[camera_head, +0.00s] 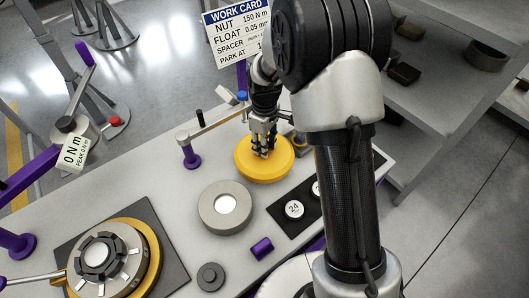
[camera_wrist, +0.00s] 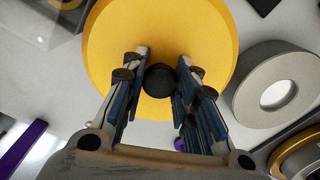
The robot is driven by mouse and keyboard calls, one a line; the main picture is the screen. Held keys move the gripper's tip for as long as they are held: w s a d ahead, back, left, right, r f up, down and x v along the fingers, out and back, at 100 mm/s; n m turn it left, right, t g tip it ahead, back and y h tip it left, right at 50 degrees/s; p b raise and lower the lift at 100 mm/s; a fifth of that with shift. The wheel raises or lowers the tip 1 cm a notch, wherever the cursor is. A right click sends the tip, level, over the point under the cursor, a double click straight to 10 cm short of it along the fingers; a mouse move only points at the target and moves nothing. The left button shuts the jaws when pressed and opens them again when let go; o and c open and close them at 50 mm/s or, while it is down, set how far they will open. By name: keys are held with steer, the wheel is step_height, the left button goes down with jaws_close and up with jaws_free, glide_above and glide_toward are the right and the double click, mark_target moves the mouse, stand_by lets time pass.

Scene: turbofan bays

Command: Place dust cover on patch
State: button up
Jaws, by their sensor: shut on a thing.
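The dust cover (camera_head: 279,168) is a round yellow disc with a dark knob (camera_wrist: 160,80) at its centre. It is at the back middle of the grey workbench in the head view, and its yellow face fills the upper middle of the wrist view (camera_wrist: 160,28). My gripper (camera_head: 263,146) is over the cover, with its fingers (camera_wrist: 159,88) closed on both sides of the knob. I cannot tell whether the cover rests on the bench or hangs just above it. No patch can be clearly made out in either view.
A grey ring (camera_head: 225,206) lies close to the cover. A dark mat (camera_head: 274,216) with numbered white discs is to its right. A purple-based post with an arm (camera_head: 192,157) stands left of the cover. A turbofan hub assembly (camera_head: 101,257) is at front left, near a small grey part (camera_head: 210,276).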

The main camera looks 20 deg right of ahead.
steer(key=shift+f+b, duration=0.4)
steer(key=shift+f, duration=1.4)
steer(key=shift+f, duration=0.15)
steer(key=o, duration=1.1)
